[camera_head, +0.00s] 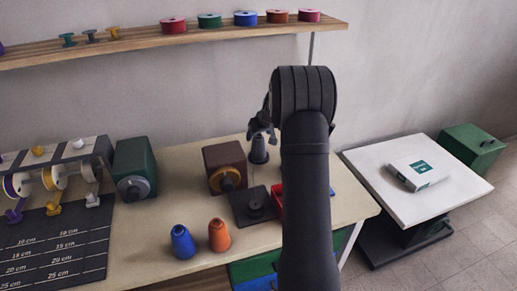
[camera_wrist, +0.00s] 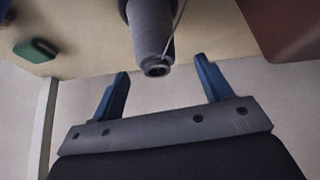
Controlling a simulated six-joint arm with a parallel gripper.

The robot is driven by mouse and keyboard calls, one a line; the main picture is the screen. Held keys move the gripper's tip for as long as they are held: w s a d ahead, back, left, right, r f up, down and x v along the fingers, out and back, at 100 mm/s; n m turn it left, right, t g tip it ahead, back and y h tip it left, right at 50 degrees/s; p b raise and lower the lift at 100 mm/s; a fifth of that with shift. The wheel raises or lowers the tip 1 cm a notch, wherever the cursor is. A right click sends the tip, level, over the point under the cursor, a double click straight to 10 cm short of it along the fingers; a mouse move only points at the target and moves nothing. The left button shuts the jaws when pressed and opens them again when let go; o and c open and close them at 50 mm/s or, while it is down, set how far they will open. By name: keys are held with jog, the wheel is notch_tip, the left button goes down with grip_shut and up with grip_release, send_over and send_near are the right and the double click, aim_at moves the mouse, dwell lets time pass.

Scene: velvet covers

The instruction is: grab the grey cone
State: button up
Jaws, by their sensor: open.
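The grey cone (camera_head: 259,153) stands on the back part of the worktable (camera_head: 205,150), beside a brown box-shaped machine. My gripper (camera_head: 262,128) is just above it, and my arm covers much of the area to the right. In the wrist view the grey cone (camera_wrist: 152,30) shows at top centre, with its narrow end and a loose thread towards my gripper (camera_wrist: 163,66). The two blue fingers are apart, one on each side of the narrow end in the picture. I see no contact between fingers and cone.
The brown machine (camera_head: 225,166) and a dark plate (camera_head: 253,207) stand close by. A blue cone (camera_head: 182,243) and an orange cone (camera_head: 219,236) stand at the front. A red bin (camera_head: 277,196) is partly hidden by my arm. A spool shelf (camera_head: 150,40) runs above.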

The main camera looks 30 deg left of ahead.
aim_at(259, 146)
jog(key=shift+d+x, duration=0.1)
jog(key=shift+x, duration=1.3)
jog(key=shift+d+x, duration=0.15)
jog(key=shift+x, duration=1.3)
jog(key=shift+f, duration=0.1)
jog(key=shift+c, duration=0.4)
jog(key=c, duration=1)
